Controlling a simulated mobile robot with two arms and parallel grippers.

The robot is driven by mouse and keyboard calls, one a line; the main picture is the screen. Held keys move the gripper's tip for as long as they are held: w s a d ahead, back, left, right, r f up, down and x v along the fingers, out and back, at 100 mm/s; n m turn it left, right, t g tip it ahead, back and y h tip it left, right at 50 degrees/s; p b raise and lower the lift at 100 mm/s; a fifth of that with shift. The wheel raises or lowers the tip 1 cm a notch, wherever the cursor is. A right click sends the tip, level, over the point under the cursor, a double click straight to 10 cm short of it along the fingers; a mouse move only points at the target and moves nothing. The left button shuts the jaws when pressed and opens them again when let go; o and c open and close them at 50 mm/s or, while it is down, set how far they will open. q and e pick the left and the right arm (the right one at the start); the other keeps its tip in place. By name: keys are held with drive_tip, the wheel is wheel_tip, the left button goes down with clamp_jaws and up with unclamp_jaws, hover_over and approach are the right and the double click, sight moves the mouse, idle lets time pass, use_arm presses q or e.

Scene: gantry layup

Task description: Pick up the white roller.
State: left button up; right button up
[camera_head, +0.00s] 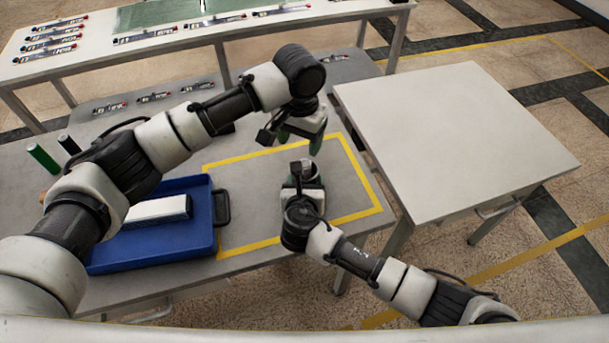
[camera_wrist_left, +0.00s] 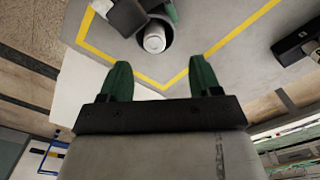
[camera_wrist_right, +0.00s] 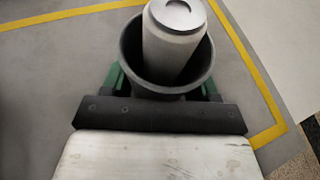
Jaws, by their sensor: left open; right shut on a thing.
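A white, can-shaped cylinder (camera_wrist_right: 174,35), which looks like the white roller, stands slightly tilted inside a dark round cup (camera_wrist_right: 133,45). My right gripper (camera_head: 303,181) is shut on the cup, with a green finger on either side of it in the right wrist view. The cylinder's top sticks out above the rim; its lower part is hidden in the cup. It also shows in the left wrist view (camera_wrist_left: 154,40). My left gripper (camera_head: 299,140) is open and empty, a little above and apart from the cylinder, its green fingers pointing down.
A blue tray (camera_head: 195,240) with a white block (camera_head: 155,210) lies left on the grey table, inside which a yellow outline (camera_head: 362,157) is marked. A green cylinder (camera_head: 43,158) and a black one (camera_head: 69,145) stand far left. A bare pale table (camera_head: 450,135) stands right.

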sight(305, 162)
use_arm(q)
drive_tip(key=f, duration=0.4)
drive_tip(key=d+f, duration=0.1)
drive_tip(key=f, duration=0.2)
drive_tip(key=shift+f, duration=0.1)
clamp_jaws()
idle(0.3)
